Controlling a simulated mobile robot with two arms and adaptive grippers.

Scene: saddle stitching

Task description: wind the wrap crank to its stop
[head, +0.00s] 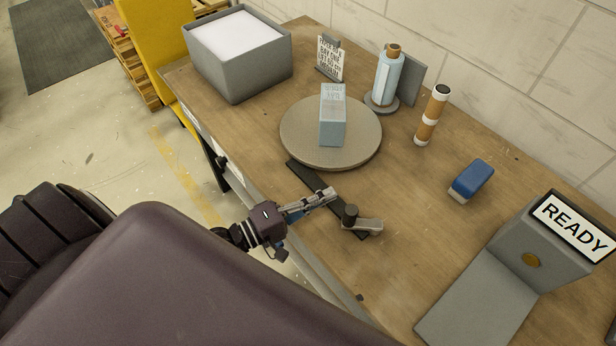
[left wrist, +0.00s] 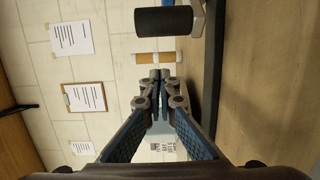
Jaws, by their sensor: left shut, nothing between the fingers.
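The wrap crank shows in the head view as a short grey arm (head: 366,225) with an upright black knob (head: 350,212) at its left end. It sits at the near end of a dark strip (head: 303,174) leading to the round grey turntable (head: 290,143). A pale blue box (head: 333,120) stands on the turntable. My left gripper (head: 332,193) is shut and empty, just left of and behind the knob, apparently apart from it. In the left wrist view my shut fingertips (left wrist: 160,76) lie below the black knob (left wrist: 163,21). My right gripper is not in view.
A grey bin (head: 238,80), a sign (head: 329,60), a wrap roll on a stand (head: 386,77), a brown-and-white roll (head: 432,115) and a blue block (head: 470,181) stand on the bench. A grey READY console (head: 510,255) is at the right. Bench between crank and blue block is clear.

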